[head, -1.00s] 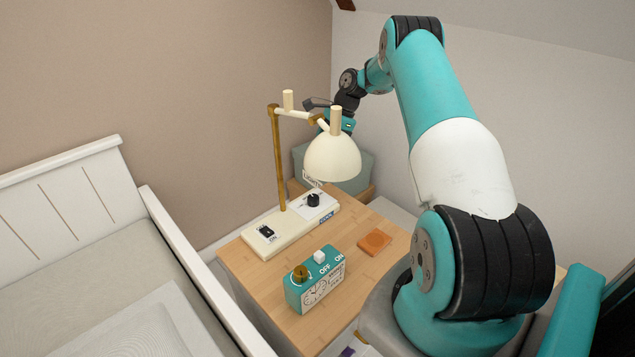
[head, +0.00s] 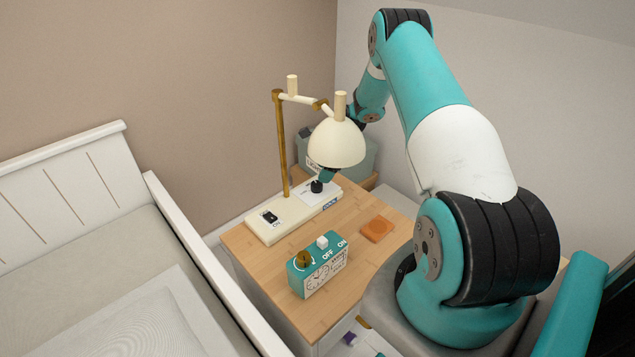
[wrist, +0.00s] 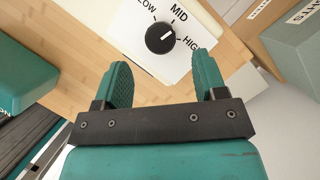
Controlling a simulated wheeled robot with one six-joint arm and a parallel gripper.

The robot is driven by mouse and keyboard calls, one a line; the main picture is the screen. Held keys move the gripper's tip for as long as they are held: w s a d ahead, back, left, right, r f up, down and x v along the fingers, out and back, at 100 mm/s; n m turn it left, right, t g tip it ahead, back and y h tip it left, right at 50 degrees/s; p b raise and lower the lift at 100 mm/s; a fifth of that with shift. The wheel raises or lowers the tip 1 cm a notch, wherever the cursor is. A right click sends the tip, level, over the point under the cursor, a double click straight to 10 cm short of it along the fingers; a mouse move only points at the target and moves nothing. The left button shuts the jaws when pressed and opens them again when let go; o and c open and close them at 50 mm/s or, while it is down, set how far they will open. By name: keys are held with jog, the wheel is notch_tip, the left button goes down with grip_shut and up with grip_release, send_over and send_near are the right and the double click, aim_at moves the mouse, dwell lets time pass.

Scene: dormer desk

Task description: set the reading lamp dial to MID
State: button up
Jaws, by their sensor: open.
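The reading lamp dial (wrist: 160,38) is a round black knob on a white plate, with LOW, MID and HIGH printed around it in the wrist view. A small white mark shows on the knob's right side; which label it lines up with is hard to tell. In the head view the dial (head: 316,187) sits on the cream lamp base (head: 268,228), below the lampshade (head: 336,144). My gripper (wrist: 164,76) is open and empty, its teal fingers apart, with the dial ahead between their lines. In the head view my gripper (head: 327,174) is partly hidden by the shade.
A teal alarm clock (head: 318,268) stands in front of the lamp on the wooden desk (head: 355,262). An orange coaster (head: 377,229) lies to the right. A grey-green box (head: 360,158) stands behind. The lampshade and brass post (head: 281,150) are close to my arm.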

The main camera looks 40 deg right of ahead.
aim_at(317, 183)
jog(key=shift+x, duration=2.75)
